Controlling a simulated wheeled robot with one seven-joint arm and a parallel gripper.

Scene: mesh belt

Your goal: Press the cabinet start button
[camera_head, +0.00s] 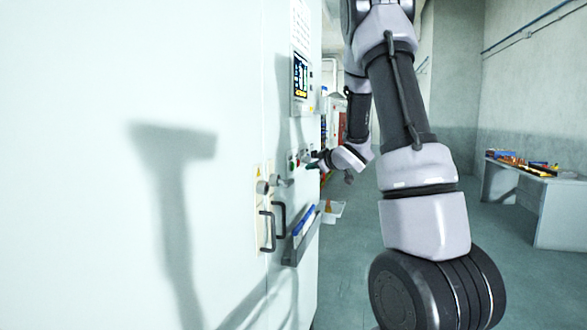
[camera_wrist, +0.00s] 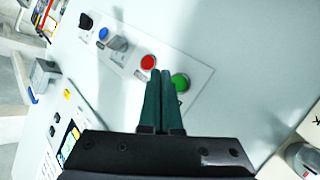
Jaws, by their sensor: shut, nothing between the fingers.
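The pale cabinet (camera_head: 215,80) fills the left of the head view. In the wrist view its button plate (camera_wrist: 200,72) carries a green button (camera_wrist: 180,82) and a red button (camera_wrist: 148,62). My gripper (camera_wrist: 159,73) is shut and empty, its dark green fingers pointing at the plate. In that view the fingertips lie between the two buttons, just below the red one and left of the green one. The green button's left edge is close to the fingers. Contact cannot be told. In the head view my gripper (camera_head: 314,164) is beside the panel. No button label is readable.
A black knob (camera_wrist: 86,21) and a grey switch (camera_wrist: 118,43) share the plate. A screen (camera_head: 300,77) is above the buttons. Door handles (camera_head: 267,230) and a document holder (camera_head: 302,240) stick out below.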

